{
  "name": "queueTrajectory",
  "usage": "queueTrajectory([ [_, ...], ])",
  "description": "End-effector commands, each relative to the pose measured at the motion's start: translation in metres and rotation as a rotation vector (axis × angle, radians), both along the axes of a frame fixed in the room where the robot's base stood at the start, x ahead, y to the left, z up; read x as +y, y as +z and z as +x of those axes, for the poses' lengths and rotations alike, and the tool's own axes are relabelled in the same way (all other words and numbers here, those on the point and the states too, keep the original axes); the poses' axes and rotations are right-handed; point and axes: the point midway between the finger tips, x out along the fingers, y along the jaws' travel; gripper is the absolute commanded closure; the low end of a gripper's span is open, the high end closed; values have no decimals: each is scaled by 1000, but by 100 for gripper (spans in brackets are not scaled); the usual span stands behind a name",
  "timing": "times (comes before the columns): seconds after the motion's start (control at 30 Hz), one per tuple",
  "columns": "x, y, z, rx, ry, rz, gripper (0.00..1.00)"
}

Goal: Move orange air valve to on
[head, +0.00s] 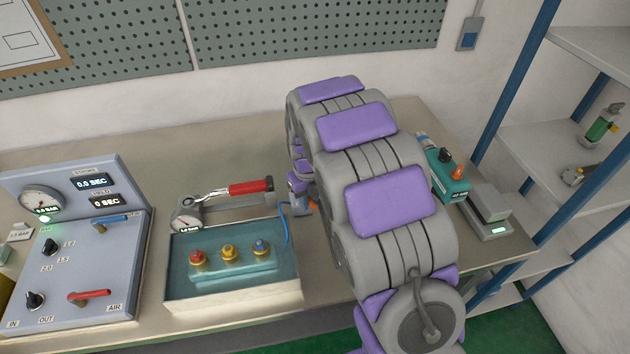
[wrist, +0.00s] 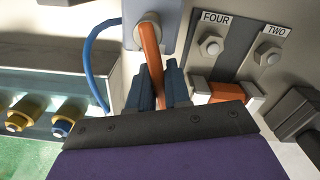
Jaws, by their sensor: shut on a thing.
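The orange air valve's lever (wrist: 150,50) shows in the wrist view, running down from a round pivot on a grey plate (wrist: 150,12). My gripper (wrist: 160,88) has its two dark blue fingers on either side of the lever and is shut on it. The lever's lower end is hidden between the fingers. In the head view my gripper (head: 298,187) is mostly hidden by my arm, just right of the teal tank (head: 180,270). I cannot read any on or off mark by the lever.
A blue hose (wrist: 90,65) curves close to the left of the fingers. Right of them are an orange block (wrist: 226,92) between light end pieces and a plate with bolts labelled FOUR (wrist: 214,17) and TWO. A control panel (head: 75,275) stands at the left. Shelves (head: 560,150) stand at the right.

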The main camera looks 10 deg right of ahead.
Motion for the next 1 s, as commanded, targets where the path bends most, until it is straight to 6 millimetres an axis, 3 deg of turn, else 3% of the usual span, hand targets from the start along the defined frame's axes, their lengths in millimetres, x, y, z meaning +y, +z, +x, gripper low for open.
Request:
queueTrajectory([
  [0.37,10,4,-1,0,-218,-1,100],
  [0.7,14,1,-1,-2,-249,1,100],
  [0.73,14,1,-1,-2,-249,1,82],
  [1.0,13,1,-1,-1,-248,1,56],
])
